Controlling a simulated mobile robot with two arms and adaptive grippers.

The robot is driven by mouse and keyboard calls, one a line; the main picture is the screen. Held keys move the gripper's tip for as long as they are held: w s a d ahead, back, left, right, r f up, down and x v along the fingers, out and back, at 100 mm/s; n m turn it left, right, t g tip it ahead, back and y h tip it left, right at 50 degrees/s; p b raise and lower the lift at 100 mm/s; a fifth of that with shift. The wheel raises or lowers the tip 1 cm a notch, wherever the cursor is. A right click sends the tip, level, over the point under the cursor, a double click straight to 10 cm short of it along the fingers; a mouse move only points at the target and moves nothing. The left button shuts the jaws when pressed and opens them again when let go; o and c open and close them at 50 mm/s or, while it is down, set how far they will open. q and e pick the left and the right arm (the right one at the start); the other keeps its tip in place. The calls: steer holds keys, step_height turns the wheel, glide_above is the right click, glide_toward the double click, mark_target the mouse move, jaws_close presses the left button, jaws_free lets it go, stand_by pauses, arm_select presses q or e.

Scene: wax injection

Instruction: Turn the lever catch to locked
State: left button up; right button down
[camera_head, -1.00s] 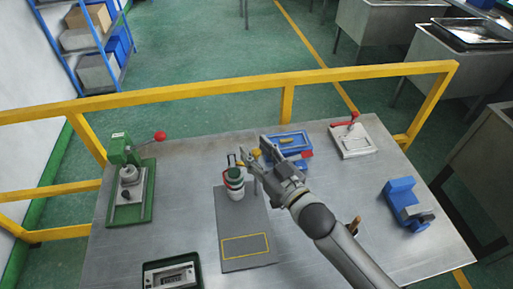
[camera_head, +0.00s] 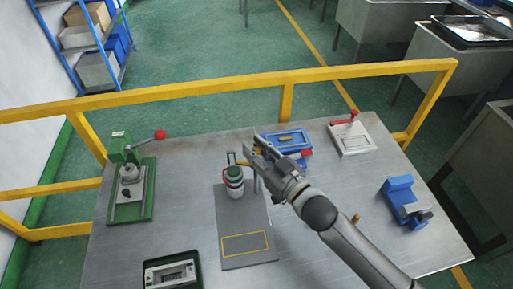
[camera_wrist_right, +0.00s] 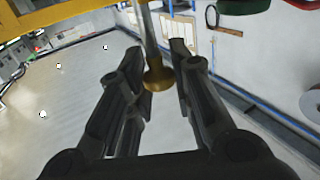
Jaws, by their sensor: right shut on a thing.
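A white and green pot (camera_head: 235,183) with a dark red band stands at the far end of a grey plate (camera_head: 245,217). A short yellow bar (camera_head: 243,162) shows beside the pot's top, left of my right gripper. My right gripper (camera_head: 257,150) is beside and above the pot. In the right wrist view its fingers (camera_wrist_right: 157,70) are on both sides of a brass knob (camera_wrist_right: 158,78) on a metal rod, and it is shut on this knob. In the head view the gripper hides the knob, so I cannot tell how the lever is turned. My left gripper is not in view.
A green press (camera_head: 130,180) with a red-ball lever is at the left. A blue tray (camera_head: 288,140) lies behind my gripper. A white plate with a red lever (camera_head: 352,137) and a blue vise (camera_head: 404,203) are at the right. A dark green box (camera_head: 172,272) is in front.

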steer(key=shift+r+n+g+y, duration=0.1)
steer(key=shift+n+g+y, duration=0.8)
steer(key=shift+g+y, duration=0.15)
steer(key=shift+a+n+g+y, duration=0.1)
steer(key=shift+n+g+y, duration=0.85)
steer(key=shift+g, duration=0.1)
steer(key=c, duration=1.3)
jaws_free()
steer(key=shift+s+d, duration=0.1)
steer(key=shift+d, duration=0.1)
steer(key=v, duration=1.1)
steer(key=shift+d, duration=0.3)
